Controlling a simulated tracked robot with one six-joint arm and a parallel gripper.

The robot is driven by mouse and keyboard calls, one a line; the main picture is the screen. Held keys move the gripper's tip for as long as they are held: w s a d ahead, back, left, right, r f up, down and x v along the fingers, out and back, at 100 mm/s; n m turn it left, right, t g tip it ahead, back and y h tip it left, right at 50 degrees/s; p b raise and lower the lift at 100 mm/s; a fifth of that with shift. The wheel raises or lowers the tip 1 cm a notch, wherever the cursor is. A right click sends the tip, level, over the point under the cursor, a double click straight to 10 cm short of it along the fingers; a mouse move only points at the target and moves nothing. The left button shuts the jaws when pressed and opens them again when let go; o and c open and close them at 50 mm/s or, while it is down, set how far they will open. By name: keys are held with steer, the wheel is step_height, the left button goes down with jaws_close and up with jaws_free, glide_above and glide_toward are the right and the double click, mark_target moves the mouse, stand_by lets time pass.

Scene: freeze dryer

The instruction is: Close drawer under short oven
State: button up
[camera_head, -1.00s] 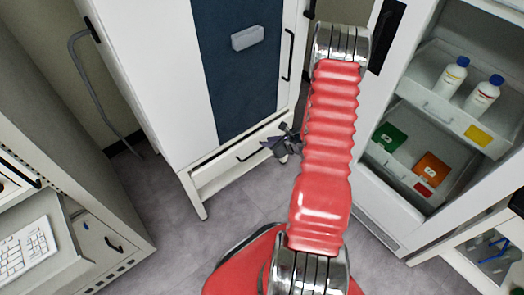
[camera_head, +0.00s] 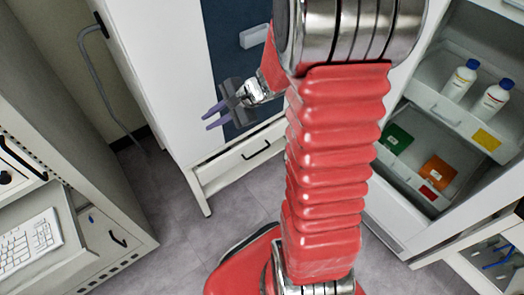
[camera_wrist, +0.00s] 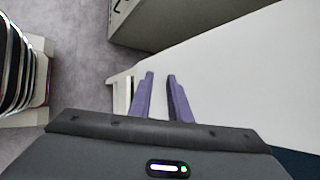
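The white cabinet (camera_head: 165,90) with a dark blue front panel (camera_head: 225,55) has a white drawer (camera_head: 225,165) low down, with a black bar handle (camera_head: 256,150). The drawer front looks about level with the cabinet; any small gap is too fine to tell. My gripper (camera_head: 207,121) is in front of the cabinet, above and left of the drawer handle, and touches nothing that I can see. In the wrist view its two purple fingers (camera_wrist: 160,75) are apart, with nothing between them. A white surface (camera_wrist: 230,70) fills the right of that view.
An open white unit at right has pull-out trays with bottles (camera_head: 460,78) and coloured boxes (camera_head: 437,172). At left stand a keyboard (camera_head: 28,243) and a grey cabinet (camera_head: 60,150). Grey floor (camera_head: 160,200) is free between them. A grey hose (camera_head: 95,75) hangs behind.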

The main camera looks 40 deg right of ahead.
steer(key=s+a+r+n+h, duration=0.3)
steer(key=s+r+n, duration=0.5)
steer(key=s, duration=0.2)
steer(key=s+a+r+n+g+h, duration=0.1)
steer(key=s+a+r+n+h, duration=0.2)
steer(key=s+r+n, duration=0.4)
steer(key=s+n, duration=0.2)
steer(key=s, duration=0.2)
steer(key=shift+a+r+h, duration=0.25)
steer(key=shift+r+h, duration=0.05)
steer(key=shift+r, duration=0.1)
steer(key=shift+a, duration=0.15)
